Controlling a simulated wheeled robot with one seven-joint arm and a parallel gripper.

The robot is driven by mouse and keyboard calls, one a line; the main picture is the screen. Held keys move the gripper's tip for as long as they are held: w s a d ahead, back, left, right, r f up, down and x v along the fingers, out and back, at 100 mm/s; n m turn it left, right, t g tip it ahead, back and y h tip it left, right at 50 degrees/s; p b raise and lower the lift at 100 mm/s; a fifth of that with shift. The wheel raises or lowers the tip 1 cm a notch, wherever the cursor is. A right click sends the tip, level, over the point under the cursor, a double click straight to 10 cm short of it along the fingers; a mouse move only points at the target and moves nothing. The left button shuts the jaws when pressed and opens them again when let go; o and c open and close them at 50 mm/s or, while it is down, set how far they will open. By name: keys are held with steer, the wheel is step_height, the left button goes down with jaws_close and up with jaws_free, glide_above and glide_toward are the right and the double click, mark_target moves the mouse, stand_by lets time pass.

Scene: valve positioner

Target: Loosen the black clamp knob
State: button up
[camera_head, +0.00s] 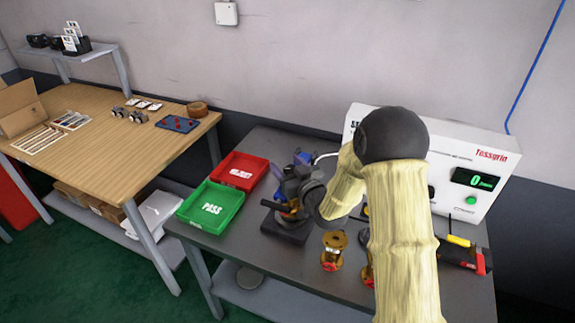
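The black clamp knob cannot be picked out in the head view. A dark clamp fixture with a flat black base (287,233) and an orange-tipped handle (284,208) stands near the middle of the grey bench, with a blue part (302,158) behind it. My arm comes from the bottom right, bends at a dark elbow and reaches down to the left. My gripper (297,190) is at the fixture, dark against dark parts. Whether its fingers touch anything or are open is too small and covered to tell.
A green PASS tray (212,208) and a red tray (240,172) sit left of the fixture. Brass valve parts (333,250) stand in front right. A white Tessgrip tester (474,184) is behind my arm. A yellow-handled screwdriver (459,241) lies at right. A wooden table (110,160) stands left.

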steer(key=c, duration=0.9)
steer(key=shift+n+g+y+b, duration=0.3)
steer(key=shift+n+y, duration=0.1)
steer(key=shift+y, duration=0.1)
steer(key=shift+n+g+y, duration=0.5)
steer(key=shift+y, duration=0.1)
steer(key=n+g+y, duration=0.2)
steer(key=shift+s+a+g, duration=0.15)
steer(key=shift+g, duration=0.15)
steer(key=n+g+y, duration=0.1)
steer(key=g, duration=0.1)
steer(key=n+g+y+p, duration=0.1)
steer(key=n+g, duration=0.1)
steer(key=g, duration=0.1)
steer(key=s+n+g+y, duration=0.1)
steer(key=n+g, duration=0.1)
steer(key=shift+a+y, duration=0.2)
steer(key=shift+y, duration=0.1)
steer(key=shift+n+g, duration=0.3)
steer(key=o, duration=1)
